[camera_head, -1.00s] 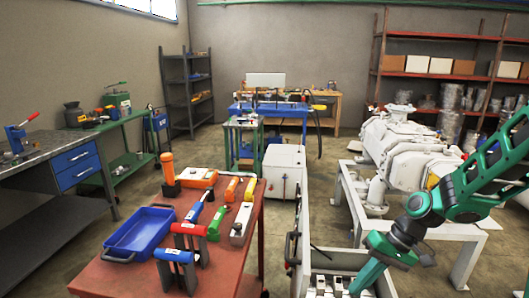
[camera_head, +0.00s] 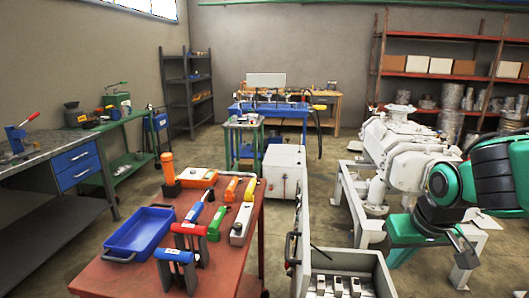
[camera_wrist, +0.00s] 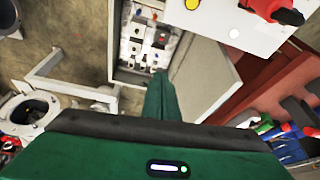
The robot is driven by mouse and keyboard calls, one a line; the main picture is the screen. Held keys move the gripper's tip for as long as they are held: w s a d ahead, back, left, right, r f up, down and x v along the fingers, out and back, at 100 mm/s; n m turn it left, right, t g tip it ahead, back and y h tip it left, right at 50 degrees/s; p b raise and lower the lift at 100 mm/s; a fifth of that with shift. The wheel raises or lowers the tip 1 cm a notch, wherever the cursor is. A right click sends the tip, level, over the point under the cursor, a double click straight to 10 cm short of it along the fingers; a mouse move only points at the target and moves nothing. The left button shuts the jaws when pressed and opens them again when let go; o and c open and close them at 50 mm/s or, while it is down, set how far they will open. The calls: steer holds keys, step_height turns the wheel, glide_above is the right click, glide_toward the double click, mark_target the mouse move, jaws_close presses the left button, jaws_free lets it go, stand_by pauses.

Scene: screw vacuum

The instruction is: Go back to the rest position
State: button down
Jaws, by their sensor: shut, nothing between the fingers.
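My green and black arm comes in from the right edge in the head view. My gripper (camera_head: 392,258) hangs at its end, above the floor by the white machine's stand and right of the open grey box (camera_head: 385,283). In the wrist view, my gripper (camera_wrist: 160,78) shows as one narrow green shape with no gap between fingers. It is shut and holds nothing. The open box with its breaker-like parts (camera_wrist: 150,35) lies beyond the fingertip in that view, apart from it as far as I can tell.
A red table (camera_head: 128,276) with a blue tray (camera_head: 138,232) and several tools stands left of the box. The white vacuum machine (camera_head: 397,150) is close behind my arm. A white cabinet (camera_head: 284,172) stands behind the box. Open floor lies farther back.

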steer(key=s+d+m+g, duration=0.2)
steer(key=s+d, duration=0.3)
steer(key=s, duration=0.3)
steer(key=s+d+m+g, duration=0.2)
steer(key=s+d+m, duration=0.2)
steer(key=s, duration=0.5)
steer(key=d+f, duration=0.1)
steer(key=d, duration=0.1)
steer(key=shift+s+d, duration=0.15)
steer(key=shift+d, duration=0.15)
steer(key=shift+s, duration=0.1)
